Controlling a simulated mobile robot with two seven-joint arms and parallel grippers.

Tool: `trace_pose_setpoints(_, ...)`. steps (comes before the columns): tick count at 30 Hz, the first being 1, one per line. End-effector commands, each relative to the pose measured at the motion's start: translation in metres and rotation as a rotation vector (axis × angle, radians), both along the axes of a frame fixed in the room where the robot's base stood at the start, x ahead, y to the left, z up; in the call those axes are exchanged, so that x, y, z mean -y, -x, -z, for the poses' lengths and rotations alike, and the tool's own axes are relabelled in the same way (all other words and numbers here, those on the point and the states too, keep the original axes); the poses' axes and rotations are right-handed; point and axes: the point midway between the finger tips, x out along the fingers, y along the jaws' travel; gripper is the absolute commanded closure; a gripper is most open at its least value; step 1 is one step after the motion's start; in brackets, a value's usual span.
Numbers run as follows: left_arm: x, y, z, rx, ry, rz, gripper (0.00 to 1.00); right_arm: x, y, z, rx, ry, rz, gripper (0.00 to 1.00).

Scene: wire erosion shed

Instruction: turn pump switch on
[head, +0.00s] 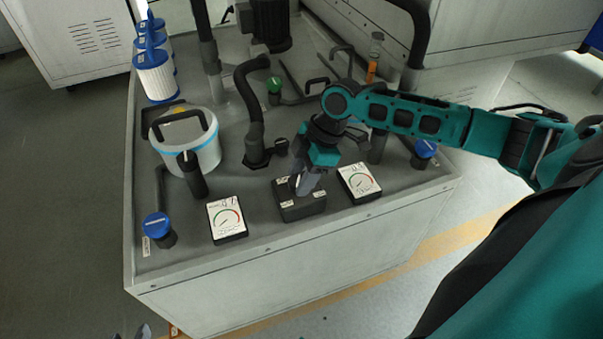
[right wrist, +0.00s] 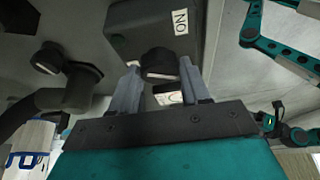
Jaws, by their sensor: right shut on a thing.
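The pump switch is a dark box (head: 302,209) on the front of the grey tank top, between two white dial gauges, with small pale labels. In the right wrist view the box (right wrist: 150,25) shows an ON label (right wrist: 181,21) and a round black knob (right wrist: 159,63). My right gripper (head: 304,186) reaches down onto the box from above. Its two fingers (right wrist: 158,85) stand on either side of the knob and are shut on it. In the head view the gripper hides the knob. Two grey tips of my left gripper (head: 131,332) show apart at the bottom edge.
Gauges stand left (head: 227,218) and right (head: 358,182) of the switch. A lidded pale canister (head: 186,150), a blue-capped valve (head: 158,228), a black hose (head: 249,100) and white filter cartridges (head: 155,76) are to the left. Another blue cap (head: 425,149) is at the right.

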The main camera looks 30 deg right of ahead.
Motion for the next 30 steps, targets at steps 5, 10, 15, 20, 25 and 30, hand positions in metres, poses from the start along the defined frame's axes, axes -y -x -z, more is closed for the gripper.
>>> trace_pose_setpoints(5,0.000,0.000,-0.001,0.000,0.000,0.000,0.57,0.000,0.000,0.000,-0.002,-0.001,-0.010,0.84)
trace_pose_setpoints(10,-0.001,0.000,-0.005,0.004,-0.001,-0.001,0.57,0.000,0.000,-0.002,-0.004,-0.002,-0.058,0.84)
trace_pose_setpoints(15,-0.003,0.000,-0.009,0.008,-0.004,-0.004,0.57,0.000,-0.001,-0.002,-0.003,-0.003,-0.161,0.84)
trace_pose_setpoints(20,-0.006,0.000,-0.010,0.006,-0.011,-0.009,0.57,-0.001,-0.003,-0.002,-0.003,-0.004,-0.298,0.84)
trace_pose_setpoints(25,-0.008,0.000,-0.010,0.008,-0.014,-0.014,0.57,-0.001,-0.004,-0.001,-0.003,-0.004,-0.461,0.84)
trace_pose_setpoints(30,-0.009,0.002,-0.008,0.003,-0.015,-0.017,0.57,-0.001,-0.005,-0.001,-0.002,-0.004,-0.620,0.84)
